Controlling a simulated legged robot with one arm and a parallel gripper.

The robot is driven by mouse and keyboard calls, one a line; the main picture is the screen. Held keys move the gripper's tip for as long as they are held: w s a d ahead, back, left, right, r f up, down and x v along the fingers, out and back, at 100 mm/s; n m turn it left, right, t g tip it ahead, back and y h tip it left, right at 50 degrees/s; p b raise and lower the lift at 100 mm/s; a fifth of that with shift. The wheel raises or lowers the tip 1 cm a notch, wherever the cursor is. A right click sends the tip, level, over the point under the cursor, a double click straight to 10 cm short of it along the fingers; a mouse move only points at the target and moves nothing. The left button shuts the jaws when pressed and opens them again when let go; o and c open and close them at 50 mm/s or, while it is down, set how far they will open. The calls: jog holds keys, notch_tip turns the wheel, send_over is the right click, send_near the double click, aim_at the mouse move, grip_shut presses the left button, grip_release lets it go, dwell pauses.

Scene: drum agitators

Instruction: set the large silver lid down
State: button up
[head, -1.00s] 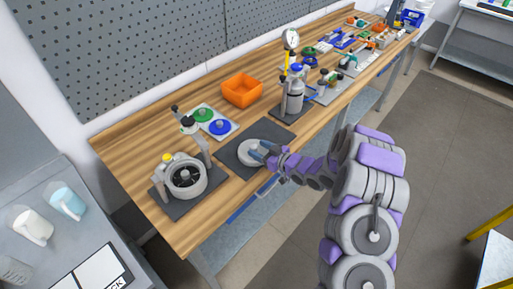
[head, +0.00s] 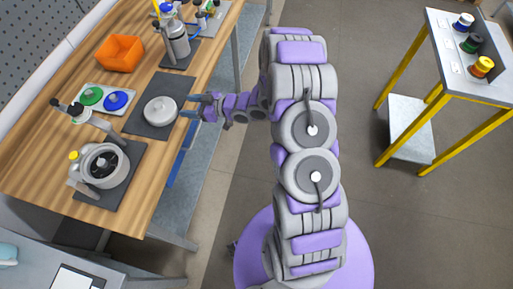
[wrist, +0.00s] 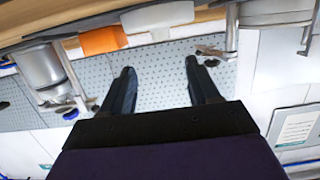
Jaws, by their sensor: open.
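The large silver lid (head: 160,111) lies flat on the dark mat (head: 151,132) on the wooden bench, with a round knob on top. My gripper (head: 190,106) is just right of the lid, over the bench's front edge, and looks clear of it. In the wrist view my gripper (wrist: 160,80) shows two dark fingers spread apart with nothing between them. A pale grey rounded shape, likely the lid (wrist: 157,18), shows beyond the fingertips.
An open silver drum (head: 104,167) stands nearer on another mat. A tray with green and blue discs (head: 103,98) and an orange bin (head: 120,53) sit behind. A silver bottle (head: 175,42) stands farther along. A yellow-legged table (head: 455,60) is at right, with open floor between.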

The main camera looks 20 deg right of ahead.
jog(key=w+d+r+m+h, duration=0.2)
jog(key=d+r+h, duration=0.4)
jog(key=d+h, duration=0.3)
jog(key=s+d+r+m+g+h, duration=0.35)
jog(key=s+d+r, duration=0.3)
jog(key=s, duration=0.25)
jog(key=s+a+r+m+g, duration=0.1)
jog(key=s+a+r+g, duration=0.1)
jog(key=s, duration=1)
jog(key=s+a+r+m+g, duration=0.2)
jog(key=s+r+g, duration=0.1)
jog(key=s, duration=0.9)
jog(key=s+a+r+m+g, duration=0.1)
jog(key=s+r+m+g, duration=0.1)
jog(key=s, duration=0.9)
jog(key=shift+s+a+r+g, duration=0.2)
jog(key=shift+s+a+g, duration=0.2)
jog(key=shift+g, duration=0.05)
